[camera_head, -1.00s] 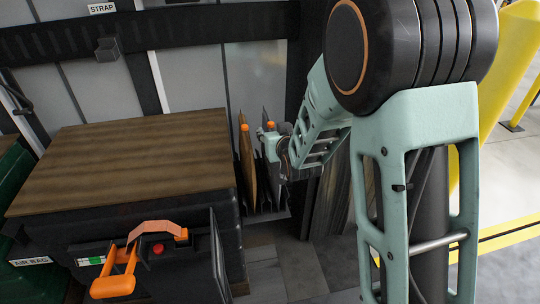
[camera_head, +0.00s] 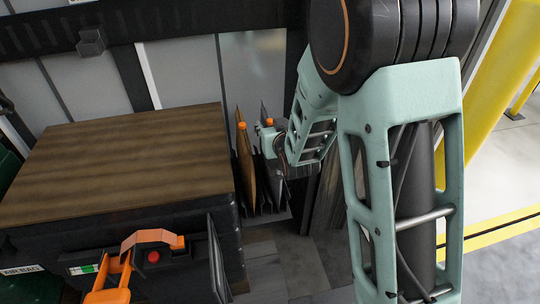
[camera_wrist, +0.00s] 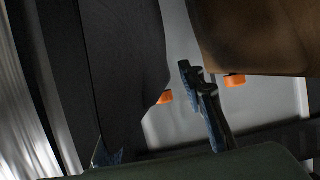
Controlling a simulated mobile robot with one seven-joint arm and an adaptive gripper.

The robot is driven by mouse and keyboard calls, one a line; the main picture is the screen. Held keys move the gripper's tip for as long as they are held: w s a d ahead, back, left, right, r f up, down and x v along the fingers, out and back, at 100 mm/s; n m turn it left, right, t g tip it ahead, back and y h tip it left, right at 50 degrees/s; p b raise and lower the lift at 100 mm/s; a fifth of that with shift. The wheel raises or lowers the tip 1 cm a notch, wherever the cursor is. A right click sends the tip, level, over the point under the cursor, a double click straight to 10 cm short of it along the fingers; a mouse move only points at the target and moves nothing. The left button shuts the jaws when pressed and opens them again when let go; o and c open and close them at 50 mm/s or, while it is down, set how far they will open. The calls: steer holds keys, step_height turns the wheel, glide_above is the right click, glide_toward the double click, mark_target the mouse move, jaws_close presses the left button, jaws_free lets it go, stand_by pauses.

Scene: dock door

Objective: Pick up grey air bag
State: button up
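The grey air bag (camera_wrist: 125,55) is a dark, flat, upright sheet with an orange valve in the wrist view. In the head view its thin edge (camera_head: 265,111) stands beside a brown bag (camera_head: 246,160), partly hidden by my gripper (camera_head: 268,139). In the wrist view my gripper (camera_wrist: 155,125) is open. One blue-tipped finger is on the right, between the grey and brown bags; the other shows low on the left. The grey sheet reaches between them. I cannot tell whether either finger touches it.
The brown bag also shows in the wrist view (camera_wrist: 262,35), close to the right finger. A wood-topped dark crate (camera_head: 120,160) with an orange-handled tool (camera_head: 125,265) stands left. Dark upright panels (camera_head: 327,195) stand right of the bags. Grey floor (camera_head: 285,260) is open in front.

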jaws_close()
steer(key=shift+r, duration=0.2)
